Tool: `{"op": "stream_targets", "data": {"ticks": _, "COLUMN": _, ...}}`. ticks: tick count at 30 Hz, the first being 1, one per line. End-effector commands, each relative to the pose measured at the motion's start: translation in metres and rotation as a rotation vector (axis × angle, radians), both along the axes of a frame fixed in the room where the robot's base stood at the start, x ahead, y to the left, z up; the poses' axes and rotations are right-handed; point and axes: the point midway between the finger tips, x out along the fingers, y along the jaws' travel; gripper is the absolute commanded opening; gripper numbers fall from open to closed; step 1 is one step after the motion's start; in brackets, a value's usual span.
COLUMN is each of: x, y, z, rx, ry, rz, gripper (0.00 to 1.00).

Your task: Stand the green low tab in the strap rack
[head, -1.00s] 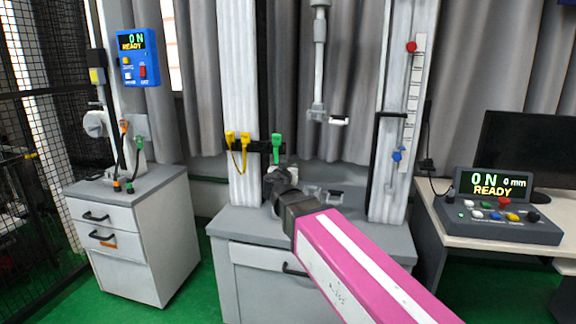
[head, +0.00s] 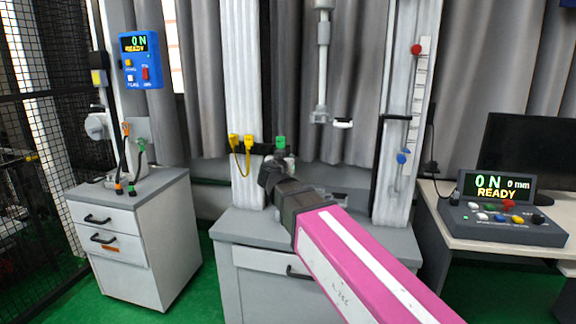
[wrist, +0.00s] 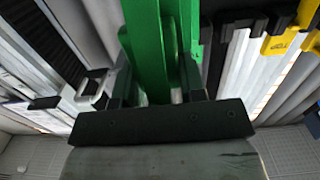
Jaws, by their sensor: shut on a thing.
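The green low tab (head: 281,142) stands upright at the right end of the black strap rack (head: 260,149) in the head view. My gripper (head: 281,160) is shut on its lower part from the front. In the wrist view the green tab (wrist: 150,45) fills the space between the two fingers (wrist: 158,88). The rack's dark bar (wrist: 242,18) lies to the right there. Whether the tab sits in a slot or just in front of the bar I cannot tell; my gripper hides its lower end.
Yellow tabs (head: 248,142) with a yellow strap stand on the rack's left part, close beside the green tab. A white column (head: 243,90) stands behind the rack. A grey cabinet (head: 250,257) lies below. A metal drop rod (head: 322,70) hangs to the right.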

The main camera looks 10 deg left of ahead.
Motion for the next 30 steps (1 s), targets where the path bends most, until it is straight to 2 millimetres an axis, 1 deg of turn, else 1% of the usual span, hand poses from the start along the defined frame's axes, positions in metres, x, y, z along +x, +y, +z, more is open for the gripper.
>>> {"op": "stream_targets", "data": {"ticks": 30, "x": 0.025, "y": 0.043, "z": 0.05, "rx": 0.001, "ry": 0.0, "rz": 0.0, "gripper": 0.15}}
